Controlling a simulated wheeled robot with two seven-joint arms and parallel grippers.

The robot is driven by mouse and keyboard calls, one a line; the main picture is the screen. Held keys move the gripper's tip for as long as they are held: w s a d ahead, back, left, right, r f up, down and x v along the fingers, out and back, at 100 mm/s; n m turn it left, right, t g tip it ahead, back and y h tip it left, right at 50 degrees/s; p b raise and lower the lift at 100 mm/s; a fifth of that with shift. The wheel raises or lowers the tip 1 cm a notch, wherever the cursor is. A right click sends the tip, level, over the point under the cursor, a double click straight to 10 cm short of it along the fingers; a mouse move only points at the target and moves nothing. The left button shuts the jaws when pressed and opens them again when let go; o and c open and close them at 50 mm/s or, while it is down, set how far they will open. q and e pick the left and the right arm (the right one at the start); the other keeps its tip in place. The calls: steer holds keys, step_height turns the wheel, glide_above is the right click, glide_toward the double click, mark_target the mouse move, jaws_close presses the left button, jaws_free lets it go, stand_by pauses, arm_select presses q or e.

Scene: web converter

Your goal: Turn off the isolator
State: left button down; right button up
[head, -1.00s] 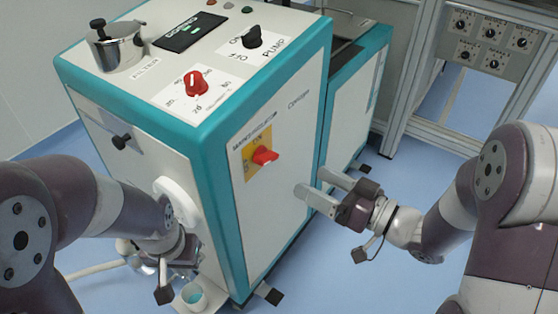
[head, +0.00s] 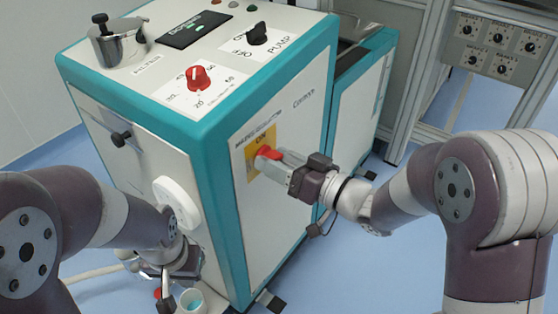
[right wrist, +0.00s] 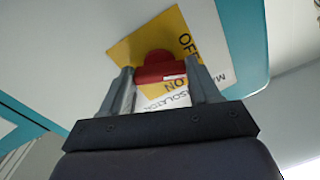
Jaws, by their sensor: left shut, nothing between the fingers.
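The isolator is a red switch handle (head: 270,153) on a yellow plate (head: 251,170) on the white side panel of the machine. In the right wrist view the red handle (right wrist: 158,70) lies crosswise between my right gripper's fingers (right wrist: 161,85), close to both. I cannot tell if they press on it. The plate in that view reads OFF and ON, and the white mark on the handle is on the ON side. In the head view my right gripper (head: 283,162) is at the handle. My left gripper (head: 168,280) is low beside the machine's front, shut and empty.
The machine top carries a red dial (head: 198,78), a black pump knob (head: 257,34) and a metal filter pot (head: 118,42). A white round handwheel (head: 178,203) sticks out of its front. A cup (head: 191,301) stands below. A frame with a knob panel (head: 499,47) stands at the right.

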steer(key=n, duration=0.4)
steer(key=shift+b, duration=0.4)
steer(key=o, duration=1.1)
steer(key=shift+c, duration=0.2)
steer(key=p+v, duration=0.4)
steer(key=v, duration=0.8)
steer(key=shift+s+d, duration=0.2)
steer(key=shift+d, duration=0.1)
